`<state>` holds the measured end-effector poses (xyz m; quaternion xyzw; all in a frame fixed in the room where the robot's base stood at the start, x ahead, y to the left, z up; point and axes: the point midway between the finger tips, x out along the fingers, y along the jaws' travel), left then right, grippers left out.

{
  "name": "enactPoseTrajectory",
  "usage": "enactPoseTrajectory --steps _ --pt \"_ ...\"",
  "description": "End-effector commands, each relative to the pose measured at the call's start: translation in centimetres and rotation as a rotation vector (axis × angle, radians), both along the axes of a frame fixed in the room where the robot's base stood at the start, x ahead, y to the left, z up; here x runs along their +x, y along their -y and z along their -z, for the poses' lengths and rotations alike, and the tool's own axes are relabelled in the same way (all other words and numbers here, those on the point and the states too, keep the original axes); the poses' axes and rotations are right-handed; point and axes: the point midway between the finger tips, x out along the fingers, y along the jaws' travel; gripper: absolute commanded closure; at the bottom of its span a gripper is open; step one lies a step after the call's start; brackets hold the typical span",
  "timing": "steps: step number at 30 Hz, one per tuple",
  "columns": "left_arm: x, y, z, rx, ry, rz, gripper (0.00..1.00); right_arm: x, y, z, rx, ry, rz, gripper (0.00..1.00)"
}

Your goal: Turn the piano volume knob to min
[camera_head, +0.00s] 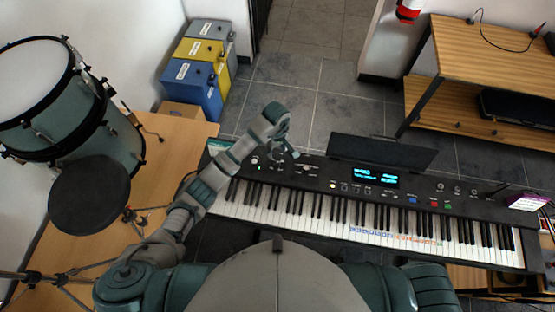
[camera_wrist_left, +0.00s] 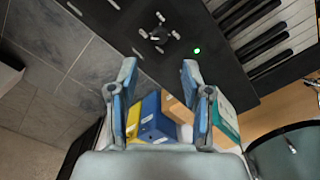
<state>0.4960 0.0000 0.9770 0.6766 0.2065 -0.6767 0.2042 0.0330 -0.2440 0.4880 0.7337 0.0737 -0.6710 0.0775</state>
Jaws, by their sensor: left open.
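The piano (camera_head: 375,208) is a long black keyboard with a lit display, standing across the middle of the head view. A round dark knob (camera_wrist_left: 158,35) with white marks around it is on its black panel in the left wrist view, next to a lit green light (camera_wrist_left: 196,50). My left gripper (camera_head: 282,147) is over the left end of the panel in the head view and hides part of it. In the left wrist view its two fingers (camera_wrist_left: 159,65) are apart with nothing between them, and the knob appears just beyond the gap. My right gripper is not in view.
A drum set (camera_head: 75,110) stands at the left on a wooden surface. Blue, yellow and grey boxes (camera_head: 204,62) are at the back left. A black music stand (camera_head: 382,152) rises behind the display. A wooden shelf (camera_head: 485,50) is at the back right.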

Motion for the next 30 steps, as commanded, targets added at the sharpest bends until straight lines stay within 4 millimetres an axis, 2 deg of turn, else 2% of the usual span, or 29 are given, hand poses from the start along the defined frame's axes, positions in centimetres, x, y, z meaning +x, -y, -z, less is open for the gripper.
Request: enactPoseTrajectory --steps 6,12,17,25,30 --pt "-0.2 0.3 5.0 -0.001 -0.004 -0.003 0.51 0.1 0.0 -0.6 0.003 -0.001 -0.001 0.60" --pt "-0.1 0.3 8.1 0.000 -0.002 -0.002 0.51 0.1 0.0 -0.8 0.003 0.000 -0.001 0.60" --pt "0.0 0.3 9.0 0.000 0.000 0.000 0.51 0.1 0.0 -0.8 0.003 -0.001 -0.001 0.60" --pt "0.0 0.1 9.2 -0.002 0.001 -0.001 0.51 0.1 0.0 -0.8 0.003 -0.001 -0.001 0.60" --pt "0.0 0.1 9.1 -0.002 0.001 -0.001 0.94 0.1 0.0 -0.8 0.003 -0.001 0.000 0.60"
